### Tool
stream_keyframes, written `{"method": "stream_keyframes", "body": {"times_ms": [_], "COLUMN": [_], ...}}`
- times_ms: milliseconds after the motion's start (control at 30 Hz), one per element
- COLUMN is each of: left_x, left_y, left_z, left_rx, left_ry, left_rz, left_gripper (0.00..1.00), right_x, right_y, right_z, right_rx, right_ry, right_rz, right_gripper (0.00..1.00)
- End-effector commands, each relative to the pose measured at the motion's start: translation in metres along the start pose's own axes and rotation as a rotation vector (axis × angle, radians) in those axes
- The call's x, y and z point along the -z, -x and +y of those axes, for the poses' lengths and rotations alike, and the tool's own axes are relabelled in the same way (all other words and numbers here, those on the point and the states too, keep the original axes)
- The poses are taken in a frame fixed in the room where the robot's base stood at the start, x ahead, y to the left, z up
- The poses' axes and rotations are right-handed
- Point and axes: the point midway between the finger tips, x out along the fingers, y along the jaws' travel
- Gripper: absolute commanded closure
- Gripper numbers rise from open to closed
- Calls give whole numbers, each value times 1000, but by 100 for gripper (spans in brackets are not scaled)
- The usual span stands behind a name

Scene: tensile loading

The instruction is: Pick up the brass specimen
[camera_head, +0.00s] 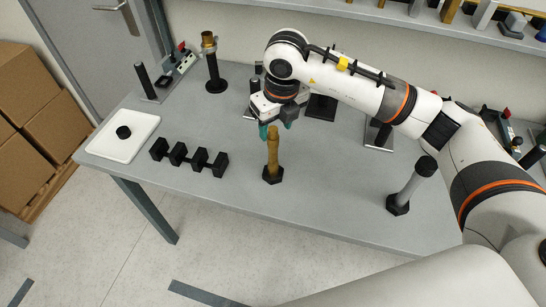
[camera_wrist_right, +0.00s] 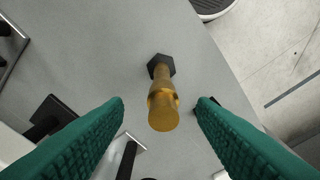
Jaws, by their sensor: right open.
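The brass specimen (camera_head: 273,150) stands upright in a black hexagonal base (camera_head: 273,175) near the front middle of the table. In the right wrist view the specimen (camera_wrist_right: 163,108) points up toward the camera, with its black base (camera_wrist_right: 161,66) beyond it. My right gripper (camera_head: 277,126) is above the specimen's top end. In the right wrist view its green fingers (camera_wrist_right: 160,108) are spread, one on each side of the specimen, with visible gaps and no contact. My left gripper is not in view.
A grey specimen (camera_head: 412,179) stands in a black base at the right. A black notched rack (camera_head: 189,158) and a white tray (camera_head: 101,145) with a black round piece lie left. A black stand with a brass-coloured top (camera_head: 209,41) is at the back. The table between is clear.

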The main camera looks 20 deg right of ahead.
Motion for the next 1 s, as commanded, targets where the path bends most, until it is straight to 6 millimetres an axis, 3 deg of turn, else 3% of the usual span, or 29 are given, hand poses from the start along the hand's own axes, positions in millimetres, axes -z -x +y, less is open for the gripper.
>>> {"method": "stream_keyframes", "body": {"times_ms": [133,367,500,733,767,1000], "left_x": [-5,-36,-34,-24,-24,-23], "left_y": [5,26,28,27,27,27], "left_z": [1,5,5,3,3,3], "left_rx": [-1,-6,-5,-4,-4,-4], "left_ry": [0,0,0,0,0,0], "left_rz": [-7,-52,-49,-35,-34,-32], "left_gripper": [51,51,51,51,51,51], "right_x": [0,-2,-1,-1,-1,-1], "right_y": [-8,-40,-55,-58,-58,-58], "right_z": [-1,-4,-4,-4,-4,-3], "right_rx": [2,3,2,2,2,2], "right_ry": [2,1,2,3,3,3], "right_rz": [-1,-3,-1,2,2,2], "right_gripper": [48,48,48,48,50,89]}}
